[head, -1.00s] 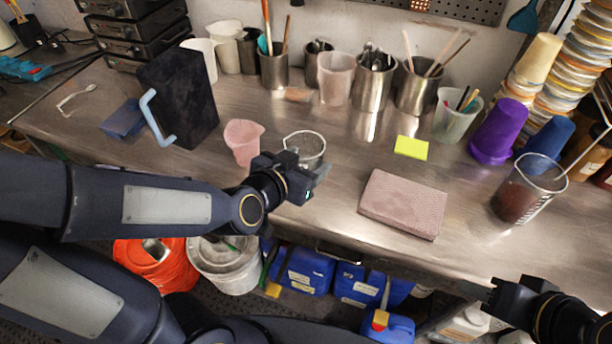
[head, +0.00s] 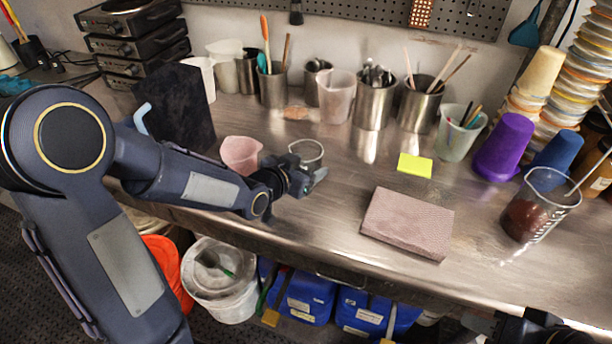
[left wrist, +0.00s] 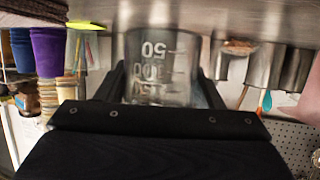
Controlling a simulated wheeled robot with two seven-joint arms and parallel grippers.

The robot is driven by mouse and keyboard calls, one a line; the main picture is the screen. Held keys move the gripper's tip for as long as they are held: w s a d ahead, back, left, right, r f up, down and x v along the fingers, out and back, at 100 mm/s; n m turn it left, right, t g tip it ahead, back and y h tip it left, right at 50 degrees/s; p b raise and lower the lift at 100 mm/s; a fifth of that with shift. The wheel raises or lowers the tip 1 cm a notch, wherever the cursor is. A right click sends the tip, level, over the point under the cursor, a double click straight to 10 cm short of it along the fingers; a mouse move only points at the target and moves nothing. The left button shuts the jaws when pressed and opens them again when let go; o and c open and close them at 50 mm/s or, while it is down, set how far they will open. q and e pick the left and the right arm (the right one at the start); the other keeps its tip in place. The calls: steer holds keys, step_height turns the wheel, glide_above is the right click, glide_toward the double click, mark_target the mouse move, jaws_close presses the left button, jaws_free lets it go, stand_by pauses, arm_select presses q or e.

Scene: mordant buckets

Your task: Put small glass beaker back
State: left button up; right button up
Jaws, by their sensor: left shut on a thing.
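The small glass beaker (head: 307,150) is clear, with white volume marks that show in the left wrist view (left wrist: 160,68). It stands upright at the middle-left of the steel bench. My left gripper (head: 304,179) is shut on it from the front. The fingers flank the glass in the left wrist view, and the gripper hides its lower part in the head view. I cannot tell whether its base touches the bench. My right gripper (head: 490,325) is partly in view at the bottom right edge, dark and cut off, away from the beaker.
A pink cup (head: 240,154) stands just left of the beaker. A pinkish textured block (head: 408,222) and a yellow note (head: 414,166) lie to the right. A larger beaker of brown liquid (head: 528,210) stands farther right. Tool-filled metal pots (head: 374,108) line the back.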

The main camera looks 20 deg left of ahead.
arm_select(q)
steer(key=shift+w+f, duration=0.2)
steer(key=shift+f, duration=0.05)
steer(key=shift+w+a+f, duration=0.1)
steer(key=shift+w+f, duration=0.05)
steer(key=shift+f, duration=1.5)
steer(key=shift+f+b, duration=0.2)
steer(key=shift+b, duration=0.15)
steer(key=o, duration=1.2)
steer(key=shift+r, duration=0.1)
